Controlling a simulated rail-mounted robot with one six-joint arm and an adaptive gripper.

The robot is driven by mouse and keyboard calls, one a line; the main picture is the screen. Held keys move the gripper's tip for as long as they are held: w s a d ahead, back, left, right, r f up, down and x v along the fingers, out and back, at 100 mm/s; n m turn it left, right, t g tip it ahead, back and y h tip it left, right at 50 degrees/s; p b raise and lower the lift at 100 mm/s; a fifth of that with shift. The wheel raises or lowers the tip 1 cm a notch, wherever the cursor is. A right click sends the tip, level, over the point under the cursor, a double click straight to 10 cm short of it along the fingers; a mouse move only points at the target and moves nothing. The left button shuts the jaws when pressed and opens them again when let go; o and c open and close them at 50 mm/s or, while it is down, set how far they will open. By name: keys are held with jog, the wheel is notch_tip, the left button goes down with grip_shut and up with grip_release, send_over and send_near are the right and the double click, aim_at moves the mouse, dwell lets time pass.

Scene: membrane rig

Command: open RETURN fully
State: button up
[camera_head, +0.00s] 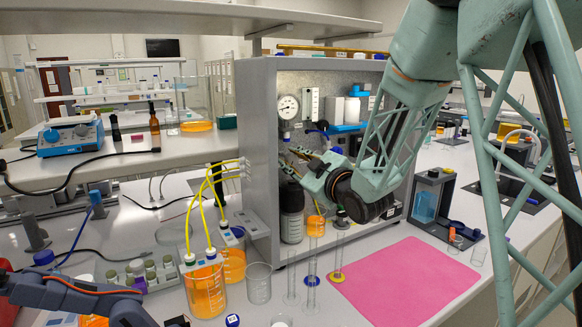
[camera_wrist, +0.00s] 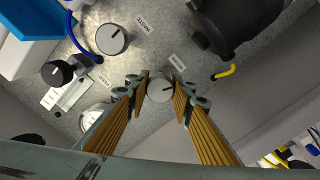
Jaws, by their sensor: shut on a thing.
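My gripper (camera_wrist: 160,98) is shut on a round grey knob (camera_wrist: 161,91) on the panel, one wooden-looking finger on each side of it. The knob's dark pointer mark points right in the wrist view. A small label (camera_wrist: 177,62) sits beside it, too small to read surely; I take this knob to be RETURN. In the head view my gripper (camera_head: 298,158) reaches into the grey cabinet (camera_head: 257,130), and my wrist hides the gripped knob.
A second grey knob (camera_wrist: 112,39) with a WASTE label and a black knob (camera_wrist: 57,72) are on the same panel. A dark round housing (camera_wrist: 235,25) is close by. Below the arm stand glass cylinders (camera_head: 311,275) and a pink mat (camera_head: 405,280).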

jog(key=shift+f+n+b, duration=0.15)
jog(key=shift+n+b, duration=0.25)
jog(key=shift+b, duration=0.1)
jog(key=shift+n+b, duration=0.8)
jog(key=shift+b, duration=0.05)
jog(key=shift+n+b, duration=0.35)
jog(key=shift+n, duration=0.85)
jog(key=o, duration=0.9)
jog(key=shift+s+d, duration=0.1)
jog(key=shift+v, duration=5.9)
